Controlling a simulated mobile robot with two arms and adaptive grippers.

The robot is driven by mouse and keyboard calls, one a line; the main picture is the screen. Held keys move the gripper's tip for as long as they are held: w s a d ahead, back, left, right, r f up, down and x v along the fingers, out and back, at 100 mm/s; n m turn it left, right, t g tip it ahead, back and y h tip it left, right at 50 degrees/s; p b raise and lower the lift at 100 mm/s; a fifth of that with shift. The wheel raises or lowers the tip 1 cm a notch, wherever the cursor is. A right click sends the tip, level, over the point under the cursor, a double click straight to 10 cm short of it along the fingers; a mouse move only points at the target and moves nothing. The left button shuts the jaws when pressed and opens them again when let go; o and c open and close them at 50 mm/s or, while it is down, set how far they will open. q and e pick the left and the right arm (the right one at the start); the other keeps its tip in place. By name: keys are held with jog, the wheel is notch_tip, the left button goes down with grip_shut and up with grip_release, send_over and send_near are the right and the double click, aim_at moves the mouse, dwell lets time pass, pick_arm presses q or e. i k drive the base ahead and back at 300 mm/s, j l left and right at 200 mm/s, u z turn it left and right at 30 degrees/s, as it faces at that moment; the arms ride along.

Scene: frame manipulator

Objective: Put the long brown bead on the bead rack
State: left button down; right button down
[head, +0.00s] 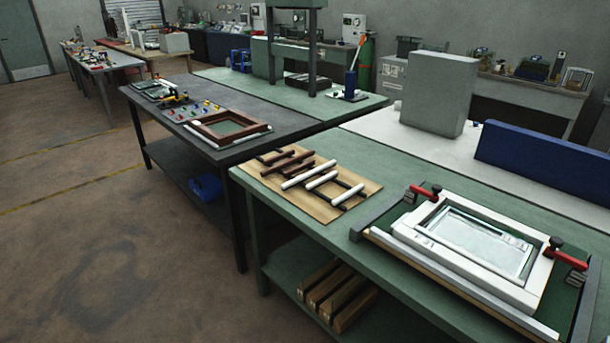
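A tan board (302,200) lies on the near green workbench with several dark brown and white bars on it. A brown bar (287,164) lies slantwise on its left part, near white bars (308,175). I cannot tell which brown bar is the long brown bead, or whether this board is the bead rack. A brown frame (205,135) lies on the dark bench further back. Neither of my grippers is in view.
A white frame (408,236) with red-handled clamps (424,191) sits right on the green bench (300,227). Wooden blocks (335,295) lie on its lower shelf. A grey box (438,92) and blue panel (545,160) stand behind. Floor (110,240) at left is clear.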

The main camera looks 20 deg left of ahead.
aim_at(271, 154)
jog(key=i+j+u, duration=0.4)
jog(key=i+j, duration=0.55)
jog(key=j, duration=0.45)
jog(key=i+j+u, duration=0.4)
jog(key=i+j, duration=0.65)
jog(key=i, duration=0.1)
